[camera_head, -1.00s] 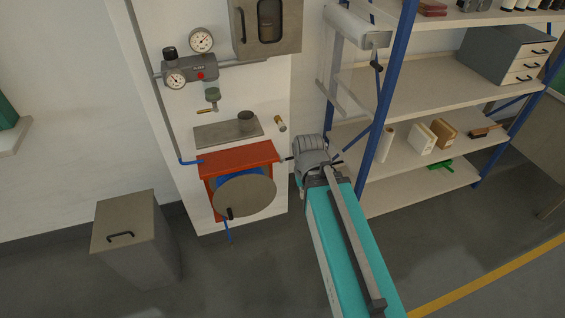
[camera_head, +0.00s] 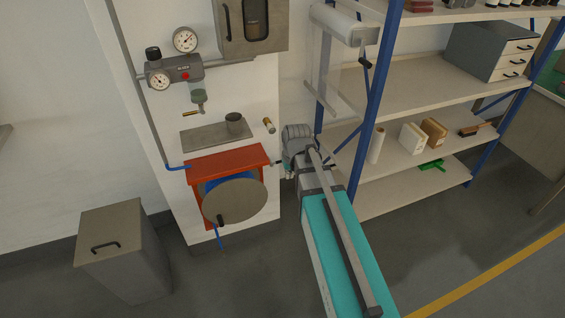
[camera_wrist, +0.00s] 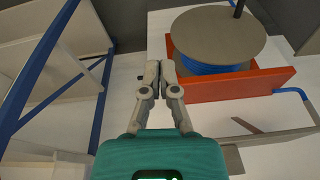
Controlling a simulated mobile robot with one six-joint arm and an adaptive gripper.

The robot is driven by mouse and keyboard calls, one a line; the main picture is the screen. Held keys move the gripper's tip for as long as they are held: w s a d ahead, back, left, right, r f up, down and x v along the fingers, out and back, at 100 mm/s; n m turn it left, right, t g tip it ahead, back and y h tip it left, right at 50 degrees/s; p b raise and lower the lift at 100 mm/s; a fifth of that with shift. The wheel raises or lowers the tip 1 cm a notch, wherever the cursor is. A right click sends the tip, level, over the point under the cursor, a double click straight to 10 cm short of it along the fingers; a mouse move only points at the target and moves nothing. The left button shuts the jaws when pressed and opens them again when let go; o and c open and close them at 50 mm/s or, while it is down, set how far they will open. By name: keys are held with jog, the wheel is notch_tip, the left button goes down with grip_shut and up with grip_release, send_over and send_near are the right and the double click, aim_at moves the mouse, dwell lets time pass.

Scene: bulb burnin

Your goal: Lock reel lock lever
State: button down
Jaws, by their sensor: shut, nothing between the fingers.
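The reel is a grey disc (camera_head: 234,201) with blue hose behind it, in a red frame (camera_head: 228,161) on the wall panel. In the wrist view the disc (camera_wrist: 218,38) and red frame (camera_wrist: 235,86) fill the upper right. A small dark lever end (camera_head: 277,163) shows at the frame's right side in the head view. My gripper (camera_wrist: 160,68) is shut and empty, its fingertips just left of the frame in the wrist view. In the head view it is mostly hidden by my arm, right of the frame. I cannot tell whether the fingers touch the lever.
A blue-post shelf rack (camera_head: 370,120) stands close to the right of my arm. A grey bin (camera_head: 118,250) stands on the floor at left. Gauges (camera_head: 185,40) are higher on the panel.

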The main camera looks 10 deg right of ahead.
jog(key=w+d+f+t+b, duration=0.1)
jog(key=w+f+b, duration=0.1)
jog(key=w, duration=0.5)
jog(key=w+d+f+t+b, duration=0.2)
jog(key=w+b, duration=0.1)
jog(key=w, duration=0.5)
jog(key=w+d+f+n+t+b, duration=0.1)
jog(key=w+f+b, duration=0.1)
jog(key=w, duration=0.6)
jog(key=shift+d+t+y+b, duration=0.25)
jog(key=shift+t+y+b, duration=0.05)
jog(key=shift+b, duration=0.05)
jog(key=shift+w+f, duration=0.15)
jog(key=b+x, duration=0.8)
jog(key=x, duration=0.1)
jog(key=shift+w+f, duration=0.15)
jog(key=shift+f, duration=0.2)
jog(key=shift+s+f+b, duration=0.2)
jog(key=shift+f+b, duration=0.75)
jog(key=shift+b, duration=0.15)
jog(key=shift+s+f+b, duration=0.2)
jog(key=shift+f+b, duration=0.75)
jog(key=shift+b, duration=0.1)
jog(key=shift+a, duration=0.25)
jog(key=shift+f, duration=0.1)
